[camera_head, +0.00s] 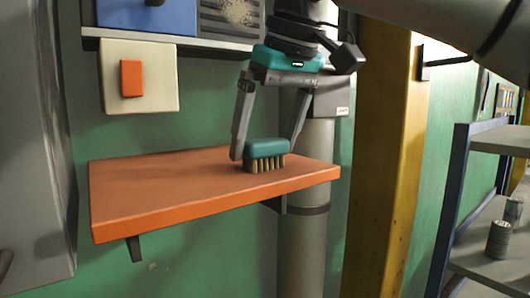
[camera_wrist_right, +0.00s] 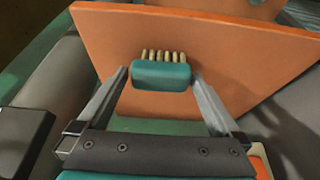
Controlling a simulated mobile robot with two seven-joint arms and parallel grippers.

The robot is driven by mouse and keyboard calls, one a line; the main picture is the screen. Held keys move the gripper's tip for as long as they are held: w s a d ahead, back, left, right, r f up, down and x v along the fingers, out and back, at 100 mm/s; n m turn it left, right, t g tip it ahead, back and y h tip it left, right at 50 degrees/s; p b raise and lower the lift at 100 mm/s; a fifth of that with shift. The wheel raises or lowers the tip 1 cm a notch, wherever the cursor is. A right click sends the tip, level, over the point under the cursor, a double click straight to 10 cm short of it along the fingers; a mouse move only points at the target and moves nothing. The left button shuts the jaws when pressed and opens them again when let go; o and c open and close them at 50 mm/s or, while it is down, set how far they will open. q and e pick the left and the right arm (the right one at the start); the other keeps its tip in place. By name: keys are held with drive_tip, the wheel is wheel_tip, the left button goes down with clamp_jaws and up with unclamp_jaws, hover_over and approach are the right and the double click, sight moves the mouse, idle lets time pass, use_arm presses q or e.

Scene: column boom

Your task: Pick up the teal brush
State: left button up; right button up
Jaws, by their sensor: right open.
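The teal brush (camera_head: 266,153) sits on an orange shelf (camera_head: 160,188), its tan bristles down on the surface near the shelf's right part. My right gripper (camera_head: 264,157) comes down from above with its two fingers spread, one on each side of the brush. In the right wrist view the teal brush (camera_wrist_right: 161,75) lies between the open fingertips (camera_wrist_right: 160,76), which look close to its ends; I cannot tell whether they touch it. My left gripper is in neither view.
A grey column (camera_head: 306,230) stands behind the shelf's right end. A cream plate with an orange block (camera_head: 131,78) is on the green wall above the shelf. A shelving rack with cans (camera_head: 500,240) stands at the right. The shelf's left part is bare.

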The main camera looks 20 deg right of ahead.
sight(264, 139)
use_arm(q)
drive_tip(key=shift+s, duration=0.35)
use_arm(e)
drive_tip(key=shift+w+a+f, duration=0.1)
drive_tip(key=shift+w+f, duration=0.1)
drive_tip(key=shift+f, duration=0.2)
drive_tip(key=c, duration=1.1)
drive_tip(key=shift+r, duration=0.15)
use_arm(q)
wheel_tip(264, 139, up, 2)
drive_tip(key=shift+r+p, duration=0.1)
drive_tip(key=shift+p, duration=0.95)
use_arm(e)
wheel_tip(264, 139, up, 10)
drive_tip(key=shift+f, duration=0.15)
drive_tip(key=o, duration=0.9)
drive_tip(key=c, duration=0.7)
